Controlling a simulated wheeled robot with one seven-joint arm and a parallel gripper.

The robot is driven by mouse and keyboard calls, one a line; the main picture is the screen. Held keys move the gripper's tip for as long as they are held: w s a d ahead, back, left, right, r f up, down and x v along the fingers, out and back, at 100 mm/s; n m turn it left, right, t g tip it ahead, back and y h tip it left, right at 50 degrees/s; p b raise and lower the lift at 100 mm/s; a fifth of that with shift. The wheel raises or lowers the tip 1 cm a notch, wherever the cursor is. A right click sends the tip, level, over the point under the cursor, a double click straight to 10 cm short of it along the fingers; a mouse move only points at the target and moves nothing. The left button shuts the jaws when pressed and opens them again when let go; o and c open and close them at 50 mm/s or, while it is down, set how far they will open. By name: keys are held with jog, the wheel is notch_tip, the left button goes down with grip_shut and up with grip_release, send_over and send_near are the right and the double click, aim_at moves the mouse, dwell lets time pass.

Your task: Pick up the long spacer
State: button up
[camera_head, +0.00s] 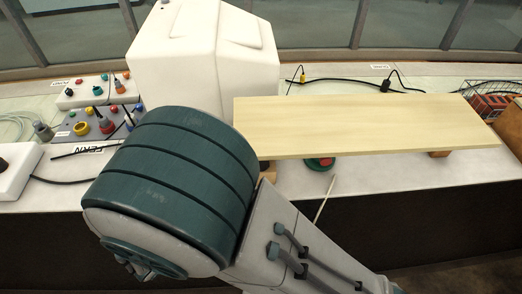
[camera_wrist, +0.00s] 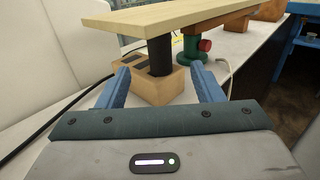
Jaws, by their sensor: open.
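In the wrist view a dark upright cylinder (camera_wrist: 160,54), which looks like the long spacer, stands in a wooden block (camera_wrist: 158,90) with dark slots or holes. Its top reaches up to the underside of a pale wooden board (camera_wrist: 170,16); I cannot tell if they touch. My gripper (camera_wrist: 160,68) is open, with one blue finger to each side of the block and cylinder, and nothing is held. In the head view my arm hides the gripper and the cylinder; the board (camera_head: 350,125) shows there.
A green stand with a red knob (camera_wrist: 204,45) is right of the block under the board. A white housing (camera_head: 205,60) rises behind my arm. A black cable (camera_wrist: 60,115) runs left of the gripper. A wire basket (camera_head: 490,100) is at the right. Connectors crowd the left bench.

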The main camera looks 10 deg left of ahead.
jog(key=p+x, duration=0.3)
jog(key=x, duration=1)
jog(key=shift+w, duration=0.25)
jog(key=c, duration=1.1)
